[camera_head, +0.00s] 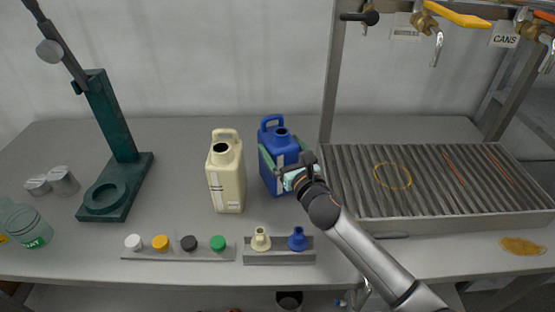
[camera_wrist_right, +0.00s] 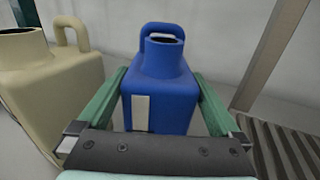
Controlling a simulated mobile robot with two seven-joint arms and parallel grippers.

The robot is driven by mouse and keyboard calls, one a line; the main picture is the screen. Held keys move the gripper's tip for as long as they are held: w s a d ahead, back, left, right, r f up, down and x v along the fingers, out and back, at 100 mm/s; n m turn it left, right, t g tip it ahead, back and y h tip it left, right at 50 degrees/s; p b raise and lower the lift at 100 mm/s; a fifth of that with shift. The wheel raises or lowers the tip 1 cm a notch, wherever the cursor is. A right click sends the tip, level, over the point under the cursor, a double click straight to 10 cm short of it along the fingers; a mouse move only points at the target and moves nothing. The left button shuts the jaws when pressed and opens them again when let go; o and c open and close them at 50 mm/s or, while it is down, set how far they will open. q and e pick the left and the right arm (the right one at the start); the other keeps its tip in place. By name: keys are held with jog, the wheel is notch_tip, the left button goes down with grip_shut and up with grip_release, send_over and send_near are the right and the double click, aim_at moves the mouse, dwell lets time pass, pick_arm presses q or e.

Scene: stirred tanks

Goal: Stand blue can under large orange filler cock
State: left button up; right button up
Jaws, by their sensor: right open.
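The blue can (camera_head: 276,153) stands upright on the bench, left of the slatted drip tray, with its handle up and its mouth uncapped. My right gripper (camera_head: 281,156) is open around its body, one finger on each side; in the right wrist view the can (camera_wrist_right: 160,92) sits between the green fingers, and contact is unclear. At the top right, a brass cock (camera_head: 437,45) has a long yellow-orange lever. A second cock (camera_head: 547,40) with a redder orange handle is cut off by the picture's edge. My left gripper is not in view.
A cream can (camera_head: 226,180) stands close left of the blue can. The drip tray (camera_head: 462,218) bears a yellow ring mark (camera_head: 408,184) and orange-red lines. A post (camera_head: 333,70) rises at the tray's left.

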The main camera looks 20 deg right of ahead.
jog(key=shift+w, duration=0.45)
grip_shut()
dwell(0.6)
